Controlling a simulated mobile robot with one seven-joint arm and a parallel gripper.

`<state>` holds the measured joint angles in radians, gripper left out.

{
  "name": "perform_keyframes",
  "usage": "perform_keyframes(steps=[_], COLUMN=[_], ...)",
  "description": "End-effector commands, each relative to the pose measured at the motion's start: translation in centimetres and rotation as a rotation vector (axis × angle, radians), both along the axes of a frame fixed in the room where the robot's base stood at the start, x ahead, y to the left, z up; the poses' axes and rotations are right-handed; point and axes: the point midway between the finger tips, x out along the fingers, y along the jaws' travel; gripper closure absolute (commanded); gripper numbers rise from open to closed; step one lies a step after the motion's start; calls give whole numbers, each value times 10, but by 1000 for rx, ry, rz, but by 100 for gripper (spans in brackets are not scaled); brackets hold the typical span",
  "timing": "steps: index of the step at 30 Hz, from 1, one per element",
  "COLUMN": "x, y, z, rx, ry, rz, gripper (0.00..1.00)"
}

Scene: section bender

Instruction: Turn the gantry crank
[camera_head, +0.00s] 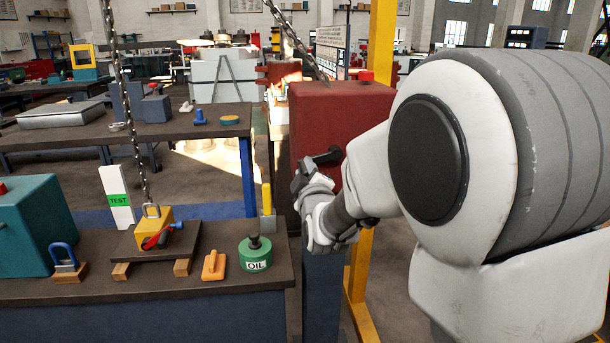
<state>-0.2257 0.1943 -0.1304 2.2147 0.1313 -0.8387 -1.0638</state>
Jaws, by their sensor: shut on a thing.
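A red box (340,120) stands on a dark blue post beside the yellow gantry leg. A dark crank (322,158) sticks out from the front of the red box. My gripper (303,180) is at the crank's outer end, shut on it. The fingers and my wrist hide most of the crank's handle. A chain (130,100) hangs at the left, down to a yellow block (154,228) with a ring on top. The block rests on a dark board over wooden supports.
The front bench (230,300) holds a teal box (30,225), a blue padlock-shaped piece (64,256), a white TEST sign (117,198), an orange block (214,265) and a green OIL can (256,252). The yellow gantry leg (360,270) stands close to my arm. A second bench lies behind.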

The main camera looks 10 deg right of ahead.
Motion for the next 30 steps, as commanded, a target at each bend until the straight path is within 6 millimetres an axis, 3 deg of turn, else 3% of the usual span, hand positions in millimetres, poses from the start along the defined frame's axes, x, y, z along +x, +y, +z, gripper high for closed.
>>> perform_keyframes(steps=[10, 27, 28, 30], x=[0, 0, 0, 0], y=[-3, -5, -5, -5], z=[-13, -14, -14, -14], rx=[-149, -177, -176, -176], ry=[1, 1, 1, 1], rz=[0, -1, -1, -1], gripper=[100, 100, 65, 52])
